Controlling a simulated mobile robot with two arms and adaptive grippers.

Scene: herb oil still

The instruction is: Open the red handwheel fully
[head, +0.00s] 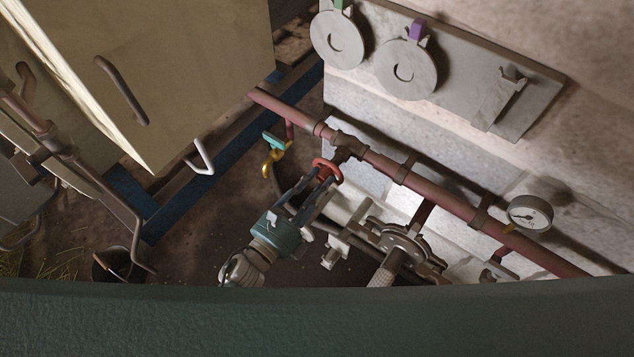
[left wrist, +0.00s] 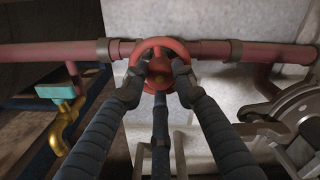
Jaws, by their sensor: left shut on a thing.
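The red handwheel (head: 326,170) sits on the red pipe (head: 385,163) that runs along the pale block wall. In the left wrist view the handwheel (left wrist: 160,63) is a red ring with a hub, near the top middle. My left gripper (head: 318,181) reaches it from below. The parts of the rim behind the fingertips are hidden. My right gripper is not in view.
A brass tap with a turquoise handle (head: 273,148) hangs left of the handwheel. A pressure gauge (head: 530,213) is at the right. A flanged metal fitting (head: 402,240) stands close to the right of my gripper. A large pale cabinet (head: 190,60) fills the upper left.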

